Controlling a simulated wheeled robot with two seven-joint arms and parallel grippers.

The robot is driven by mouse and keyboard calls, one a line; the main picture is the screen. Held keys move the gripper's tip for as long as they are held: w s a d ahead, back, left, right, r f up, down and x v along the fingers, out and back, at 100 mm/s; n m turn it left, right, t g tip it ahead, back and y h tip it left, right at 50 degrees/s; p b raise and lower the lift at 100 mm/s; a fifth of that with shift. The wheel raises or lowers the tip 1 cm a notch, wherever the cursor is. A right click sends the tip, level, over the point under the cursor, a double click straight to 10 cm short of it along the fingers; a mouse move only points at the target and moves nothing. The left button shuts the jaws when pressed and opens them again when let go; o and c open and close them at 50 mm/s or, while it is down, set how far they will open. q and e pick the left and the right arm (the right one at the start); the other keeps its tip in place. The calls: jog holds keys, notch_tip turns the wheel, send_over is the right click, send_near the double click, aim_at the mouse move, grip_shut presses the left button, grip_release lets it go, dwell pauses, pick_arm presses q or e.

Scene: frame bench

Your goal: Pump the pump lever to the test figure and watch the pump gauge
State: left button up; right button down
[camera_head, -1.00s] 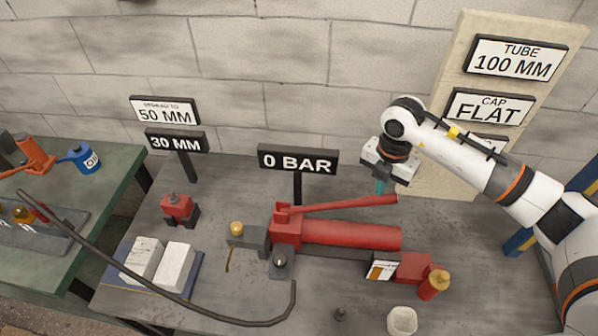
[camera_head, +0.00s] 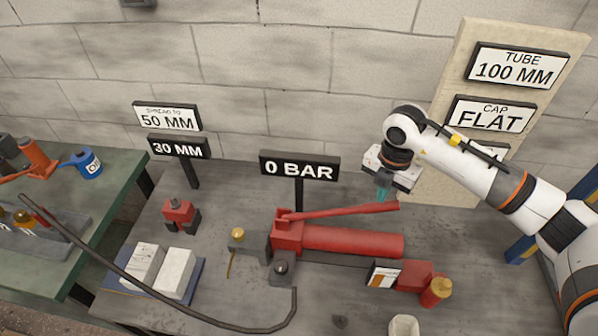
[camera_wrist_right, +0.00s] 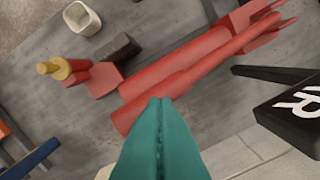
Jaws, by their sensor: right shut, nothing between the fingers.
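The red pump lever (camera_head: 345,211) slopes along above the red pump cylinder (camera_head: 352,241), its free end at the right slightly raised. The gauge sign (camera_head: 299,167) behind the pump reads 0 BAR. My right gripper (camera_head: 382,194) is shut and empty, at the free end of the lever; I cannot tell whether it touches. In the right wrist view its teal fingertips (camera_wrist_right: 160,102) are together, with the lever (camera_wrist_right: 215,60) and cylinder (camera_wrist_right: 140,107) beyond them. My left gripper is not in view.
A black hose (camera_head: 150,283) crosses the front left. White blocks (camera_head: 177,272) lie on a blue tray at left. A red spreader (camera_head: 179,213) stands behind them. A white cup (camera_head: 404,327) is at the front edge. Signs hang on a board (camera_head: 461,48) at right.

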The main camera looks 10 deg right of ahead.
jog(key=shift+f, duration=0.1)
notch_tip(320, 180, down, 11)
jog(key=b, duration=0.8)
jog(key=shift+r, duration=0.3)
notch_tip(320, 180, up, 8)
jog(key=p, duration=0.5)
jog(key=shift+r+p, duration=0.15)
jog(key=shift+p, duration=0.15)
